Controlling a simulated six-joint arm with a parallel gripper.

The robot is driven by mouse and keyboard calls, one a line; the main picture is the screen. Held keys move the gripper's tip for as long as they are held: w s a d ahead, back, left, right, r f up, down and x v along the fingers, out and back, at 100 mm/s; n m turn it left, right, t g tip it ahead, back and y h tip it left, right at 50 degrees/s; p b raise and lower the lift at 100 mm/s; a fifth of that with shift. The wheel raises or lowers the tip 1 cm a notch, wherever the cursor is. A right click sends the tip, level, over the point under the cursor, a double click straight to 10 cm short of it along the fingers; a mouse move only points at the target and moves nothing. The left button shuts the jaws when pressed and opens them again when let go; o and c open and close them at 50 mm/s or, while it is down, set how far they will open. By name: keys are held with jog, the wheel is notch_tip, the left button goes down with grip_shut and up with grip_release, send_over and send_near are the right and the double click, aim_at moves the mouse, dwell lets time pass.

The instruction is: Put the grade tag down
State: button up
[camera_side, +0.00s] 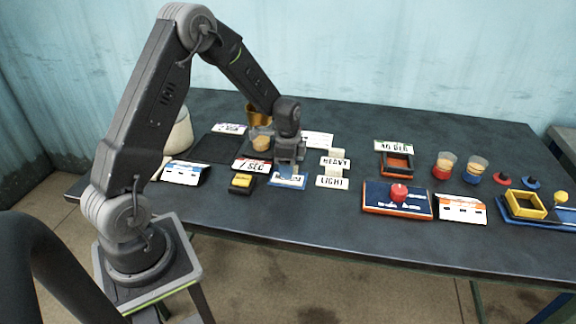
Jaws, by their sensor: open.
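Two white tags with raised grips stand near the middle of the table, one reading HEAVY (336,162) and one reading LIGHT (332,182). My gripper (288,170) is open and points down just left of them, over a blue-edged plate (288,182) with a white face. The fingers hide part of this plate. I cannot tell whether a separate tag lies on it or touches the fingers. The HEAVY and LIGHT tags are apart from the gripper.
Left of my gripper are a yellow-topped block (241,183), a 1 SEC card (252,165) and a cup of amber liquid (261,140). Right are a blue panel with a red knob (399,193), an orange-rimmed tray (397,173) and two cups. The table's back right is clear.

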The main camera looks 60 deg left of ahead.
notch_tip(320, 180, up, 12)
jog(key=s+d+r+n+t, duration=0.3)
jog(key=s+d+r+n, duration=0.1)
jog(key=s+d+r, duration=0.55)
jog(key=s+d+r+n+t, duration=0.2)
jog(key=s+d+n, duration=0.3)
jog(key=s, duration=0.7)
jog(key=shift+d+r+t, duration=0.15)
jog(key=shift+d+t, duration=0.15)
jog(key=shift+d, duration=0.85)
